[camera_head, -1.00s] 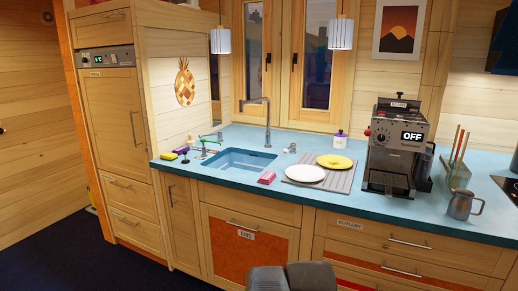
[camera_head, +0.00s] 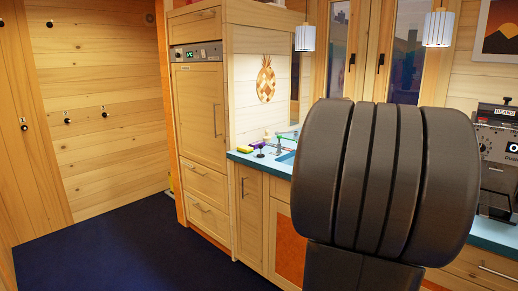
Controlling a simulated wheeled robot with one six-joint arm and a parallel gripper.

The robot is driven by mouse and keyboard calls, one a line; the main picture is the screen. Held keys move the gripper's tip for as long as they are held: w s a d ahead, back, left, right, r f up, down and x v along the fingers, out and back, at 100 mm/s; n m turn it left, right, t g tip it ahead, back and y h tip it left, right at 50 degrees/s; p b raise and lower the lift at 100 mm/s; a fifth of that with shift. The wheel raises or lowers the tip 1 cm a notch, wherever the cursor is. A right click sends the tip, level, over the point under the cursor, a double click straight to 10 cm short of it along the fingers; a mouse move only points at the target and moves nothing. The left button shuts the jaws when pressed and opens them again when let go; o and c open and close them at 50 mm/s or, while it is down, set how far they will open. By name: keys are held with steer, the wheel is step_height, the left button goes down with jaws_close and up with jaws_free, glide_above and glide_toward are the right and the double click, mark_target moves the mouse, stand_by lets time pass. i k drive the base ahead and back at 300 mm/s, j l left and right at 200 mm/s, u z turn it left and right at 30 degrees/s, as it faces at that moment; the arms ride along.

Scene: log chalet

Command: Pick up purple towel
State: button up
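No purple towel can be made out in the head view. A small purple item (camera_head: 258,149) stands on the counter near the sink, too small to tell what it is. A large dark grey rounded part of my arm fills the right middle of the view and hides most of the counter and sink. My gripper's fingers are not in view.
Dark blue floor (camera_head: 110,240) lies open at the left. Wall hooks (camera_head: 68,121) on the wooden wall look empty. A tall wooden cabinet with an oven panel (camera_head: 196,53) stands beside the blue counter (camera_head: 243,158). A coffee machine (camera_head: 497,150) is at right.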

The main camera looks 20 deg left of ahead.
mark_target(255, 145)
steer(key=i+j+u, duration=0.2)
steer(key=i+u, duration=0.25)
steer(key=i+j+u, duration=0.1)
steer(key=i+u, duration=0.35)
steer(key=i, duration=0.6)
steer(key=i+l+u, duration=0.1)
steer(key=i, duration=0.45)
steer(key=i+l+u, duration=0.1)
steer(key=i, duration=0.5)
steer(key=i+l, duration=0.1)
steer(key=i, duration=0.45)
